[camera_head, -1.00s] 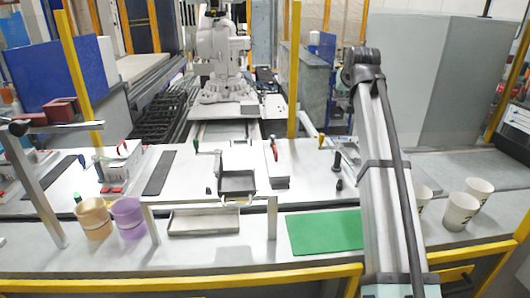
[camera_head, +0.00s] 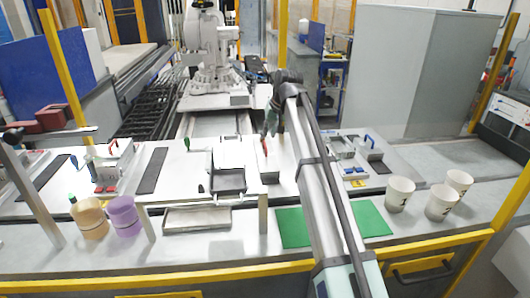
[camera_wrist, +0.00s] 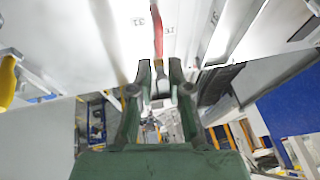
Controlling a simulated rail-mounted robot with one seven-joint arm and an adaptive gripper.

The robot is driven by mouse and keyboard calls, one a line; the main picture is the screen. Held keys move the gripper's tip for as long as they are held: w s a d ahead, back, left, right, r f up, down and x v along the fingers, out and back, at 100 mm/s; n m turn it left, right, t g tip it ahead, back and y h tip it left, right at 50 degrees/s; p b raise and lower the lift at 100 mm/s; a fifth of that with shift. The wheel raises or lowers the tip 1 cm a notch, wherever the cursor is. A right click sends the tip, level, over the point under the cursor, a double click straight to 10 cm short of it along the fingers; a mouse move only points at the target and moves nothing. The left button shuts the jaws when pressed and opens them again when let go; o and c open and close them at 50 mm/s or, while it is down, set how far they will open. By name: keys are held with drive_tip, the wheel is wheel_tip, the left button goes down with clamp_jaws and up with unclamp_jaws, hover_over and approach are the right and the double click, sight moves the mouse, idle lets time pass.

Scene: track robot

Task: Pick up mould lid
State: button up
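A mould (camera_head: 228,190) with a dark square cavity stands on the white worktop in the head view, with a pale upright plate (camera_head: 231,153) behind it. I cannot tell for sure which part is the mould lid. My gripper (camera_head: 268,133) is above the worktop, right of and behind the mould, close to a red-handled clamp (camera_head: 265,147). In the wrist view my gripper (camera_wrist: 162,78) has its two fingers apart, with nothing held between them. The red handle (camera_wrist: 157,32) shows beyond the fingertips. My arm hides part of the worktop.
A grey block (camera_head: 269,178) stands right of the mould. A shallow tray (camera_head: 198,218) lies in front, beside a green mat (camera_head: 292,232). Tan (camera_head: 90,220) and purple (camera_head: 123,217) containers stand left; white cups (camera_head: 399,194) stand right. Another fixture (camera_head: 352,158) is right of my arm.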

sight(265, 143)
drive_tip(key=shift+p+x, duration=1.3)
drive_tip(key=shift+x, duration=2.7)
drive_tip(key=shift+c, duration=0.4)
clamp_jaws()
drive_tip(key=shift+r, duration=0.1)
